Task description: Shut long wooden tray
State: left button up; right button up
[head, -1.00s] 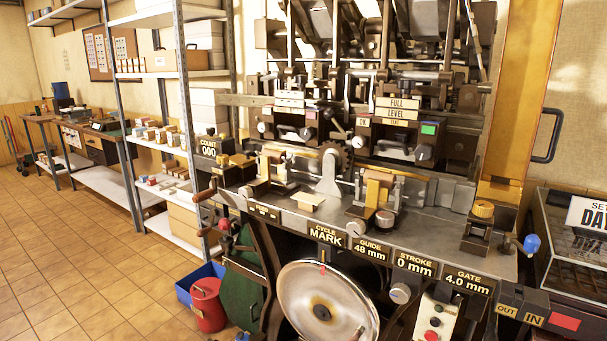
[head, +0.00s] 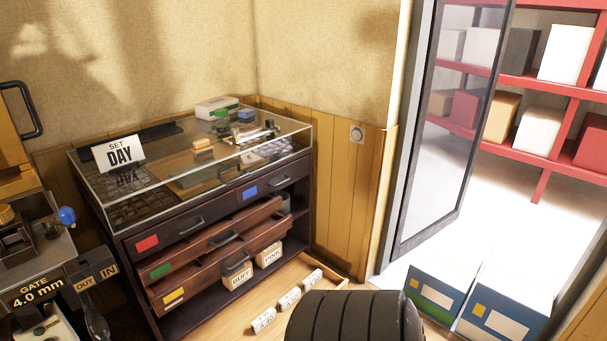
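A long light wooden tray (head: 238,320) sticks out low at the front of the dark drawer cabinet (head: 133,243). It lies open, and its right corner rim shows near the wood-panelled wall. Several small pale labelled blocks (head: 289,299) stand in a row in it. A black ribbed rounded form, which seems to be part of my own arm, hides some of its front, and the picture's lower edge cuts it off. Neither of my grippers can be made out.
Green-tagged (head: 205,242) and yellow-tagged (head: 218,274) drawers jut out above. Bins marked BUFF (head: 237,277) and PINK (head: 268,254) stand in the cabinet's lower opening. Blue-and-white boxes (head: 503,308) stand at right by an open glass door (head: 440,130). The press (head: 40,262) is at left.

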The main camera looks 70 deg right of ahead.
aim_at(233, 322)
jog(key=z, duration=2.25)
